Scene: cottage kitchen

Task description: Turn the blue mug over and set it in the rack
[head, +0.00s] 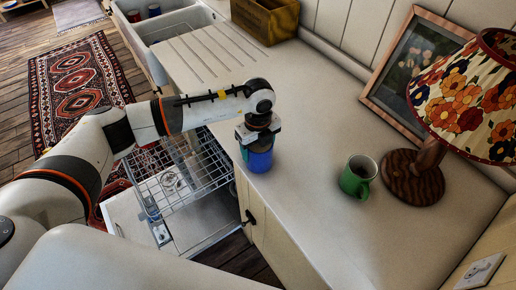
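The blue mug (259,160) stands near the front edge of the pale counter, directly beneath my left gripper (258,144). The gripper points down over the mug's top and hides its rim. Its fingers are too small and covered to show whether they are closed on the mug. I cannot tell whether the mug is upright or inverted. The wire rack (185,178) is pulled out of the open dishwasher below the counter, left of the mug. My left arm crosses above part of it. My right gripper is out of view.
A green mug (357,177) stands on the counter to the right, near a floral lamp (466,98) and a leaning picture frame (405,68). A wooden box (265,18) is at the back, by the sink (160,28). Counter between the two mugs is clear.

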